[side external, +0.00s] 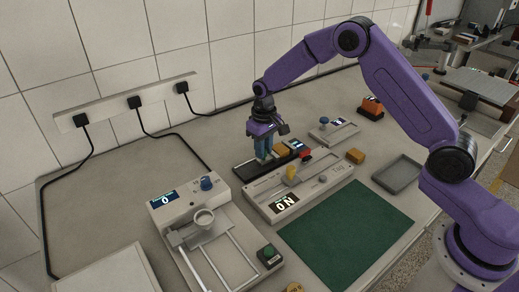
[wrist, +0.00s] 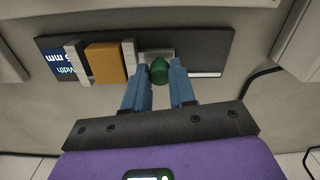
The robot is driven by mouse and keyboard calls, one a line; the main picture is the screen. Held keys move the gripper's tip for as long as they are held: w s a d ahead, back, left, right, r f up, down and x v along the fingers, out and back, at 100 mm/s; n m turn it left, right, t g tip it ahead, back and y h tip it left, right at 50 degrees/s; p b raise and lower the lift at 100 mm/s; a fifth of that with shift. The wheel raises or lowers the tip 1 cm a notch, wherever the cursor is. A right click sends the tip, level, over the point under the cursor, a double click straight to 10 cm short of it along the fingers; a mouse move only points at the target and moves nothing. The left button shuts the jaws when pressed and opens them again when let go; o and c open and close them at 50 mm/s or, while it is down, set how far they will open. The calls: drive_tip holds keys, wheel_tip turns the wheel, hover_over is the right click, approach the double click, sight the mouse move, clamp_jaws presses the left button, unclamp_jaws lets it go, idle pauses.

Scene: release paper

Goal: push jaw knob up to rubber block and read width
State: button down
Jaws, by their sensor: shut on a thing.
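The dark width gauge (wrist: 205,58) lies flat below my gripper in the wrist view; it also shows at the back in the side view (side external: 243,170). An orange block (wrist: 105,62) sits between a grey jaw (wrist: 77,63) at its left and a second grey jaw (wrist: 130,56) at its right. The right jaw is touching the block or very close; I cannot tell which. My gripper (wrist: 160,72) is shut on the green jaw knob (wrist: 159,71), beside that jaw. The blue display (wrist: 61,66) reads "Width" and "mm"; I cannot read a number.
In front of the gauge is a grey device (side external: 312,193) with a display and a yellow knob. A white tester (side external: 183,208) with a cup stands left.

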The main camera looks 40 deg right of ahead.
sight(270, 156)
drive_tip(key=shift+d, duration=1.55)
drive_tip(key=c, duration=0.9)
unclamp_jaws()
drive_tip(key=shift+a, duration=0.1)
drive_tip(key=shift+r, duration=0.35)
wheel_tip(270, 156, up, 17)
drive_tip(key=shift+a+f, duration=0.1)
